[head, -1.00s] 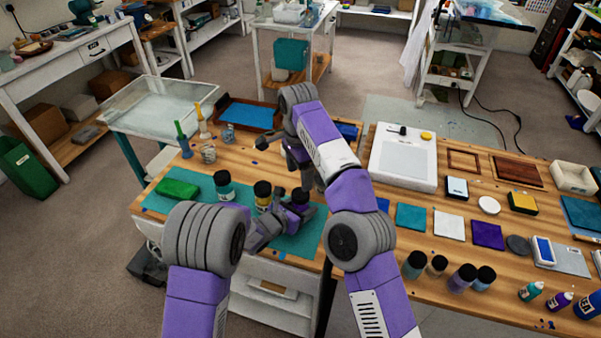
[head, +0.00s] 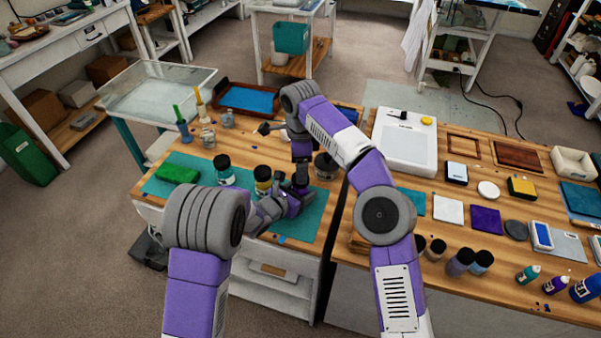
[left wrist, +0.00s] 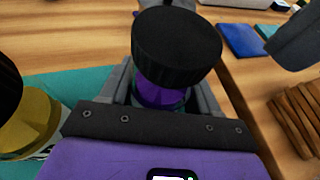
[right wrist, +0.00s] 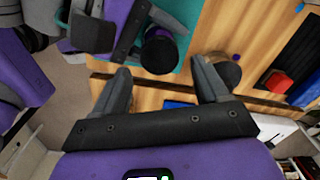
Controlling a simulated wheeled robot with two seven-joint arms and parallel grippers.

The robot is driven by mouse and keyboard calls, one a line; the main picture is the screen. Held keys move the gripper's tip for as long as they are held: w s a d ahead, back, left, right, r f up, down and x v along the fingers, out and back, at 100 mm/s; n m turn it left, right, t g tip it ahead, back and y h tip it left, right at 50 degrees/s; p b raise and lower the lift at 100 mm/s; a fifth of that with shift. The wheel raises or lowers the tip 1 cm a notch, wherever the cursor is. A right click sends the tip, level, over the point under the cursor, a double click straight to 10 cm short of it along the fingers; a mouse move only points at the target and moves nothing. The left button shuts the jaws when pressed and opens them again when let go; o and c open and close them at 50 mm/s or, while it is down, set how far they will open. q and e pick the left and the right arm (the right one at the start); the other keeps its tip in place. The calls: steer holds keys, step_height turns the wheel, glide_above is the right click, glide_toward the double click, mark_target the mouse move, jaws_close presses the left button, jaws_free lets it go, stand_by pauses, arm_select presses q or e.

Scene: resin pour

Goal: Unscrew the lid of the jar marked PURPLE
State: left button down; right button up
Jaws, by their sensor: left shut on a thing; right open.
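The jar with a purple band (left wrist: 160,93) and a black lid (left wrist: 177,46) stands between the fingers of my left gripper (left wrist: 165,84), which is shut on its body below the lid. In the head view my left gripper (head: 283,201) is over the teal mat, and the jar is largely hidden by my arms. My right gripper (right wrist: 160,70) is open and empty. In the right wrist view the jar's black lid (right wrist: 160,52) shows between and beyond its fingertips; I cannot tell the remaining gap. The right fingertips are hard to make out in the head view.
A yellow-banded jar (head: 262,180) and a teal-banded jar (head: 223,170) stand left of the held jar on the teal mat (head: 305,222). A dark-topped pot (head: 325,166) is close on the right. A green block (head: 177,174) lies at the mat's left.

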mark_target(300, 189)
steer(key=shift+f, duration=1.95)
